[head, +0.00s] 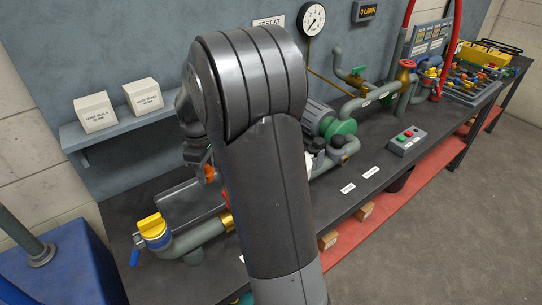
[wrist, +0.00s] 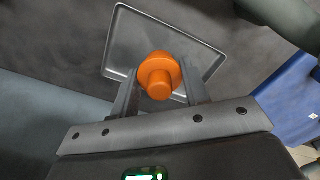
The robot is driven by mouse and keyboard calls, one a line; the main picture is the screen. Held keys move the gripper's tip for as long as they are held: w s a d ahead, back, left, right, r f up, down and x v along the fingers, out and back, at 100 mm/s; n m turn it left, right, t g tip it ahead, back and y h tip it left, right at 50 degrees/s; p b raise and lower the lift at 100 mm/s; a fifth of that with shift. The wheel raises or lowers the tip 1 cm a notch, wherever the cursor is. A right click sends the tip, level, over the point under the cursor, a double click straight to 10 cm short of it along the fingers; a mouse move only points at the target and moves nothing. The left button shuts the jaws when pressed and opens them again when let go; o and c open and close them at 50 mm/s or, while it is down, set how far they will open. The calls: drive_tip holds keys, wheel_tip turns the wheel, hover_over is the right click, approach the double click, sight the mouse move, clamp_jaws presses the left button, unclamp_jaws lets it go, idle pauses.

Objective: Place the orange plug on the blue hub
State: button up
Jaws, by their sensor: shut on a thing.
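The orange plug (wrist: 160,75) is between the two fingers of my gripper (wrist: 158,88) in the wrist view, with its round end toward the camera. My gripper is shut on it above a grey tray. In the head view, a small orange part of the plug (head: 209,173) shows beside my gripper (head: 203,160), mostly hidden by my arm. A blue collar (head: 157,241) sits under a yellow piece (head: 152,226) on a grey pipe end at the lower left. I cannot tell whether this is the blue hub.
The grey tray (wrist: 122,45) lies on the dark bench under the plug. A shelf (head: 110,130) with two white boxes is on the wall at left. Pipes, a green flange (head: 342,132) and a button box (head: 406,140) stand to the right. A blue cabinet (head: 75,262) is at lower left.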

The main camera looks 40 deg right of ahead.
drive_tip(key=r, duration=0.5)
drive_tip(key=d+r, duration=0.1)
drive_tip(key=r, duration=0.1)
drive_tip(key=shift+w+r, duration=0.1)
drive_tip(key=shift+r, duration=0.05)
drive_tip(key=s+d+n, duration=0.1)
drive_tip(key=s+d, duration=0.3)
drive_tip(key=d, duration=1.5)
drive_tip(key=s+d, duration=0.3)
drive_tip(key=d, duration=1.6)
drive_tip(key=w+a+f, duration=0.1)
drive_tip(key=w+f, duration=0.2)
drive_tip(key=f, duration=0.1)
drive_tip(key=w+a+f, duration=0.2)
drive_tip(key=w+f, duration=0.1)
drive_tip(key=f, duration=0.1)
drive_tip(key=w+a+f, duration=0.2)
drive_tip(key=w+f, duration=0.1)
drive_tip(key=w, duration=0.1)
drive_tip(key=shift+f, duration=0.4)
drive_tip(key=shift+w+a+f, duration=0.15)
drive_tip(key=shift+w+f, duration=0.15)
drive_tip(key=shift+f, duration=1.9)
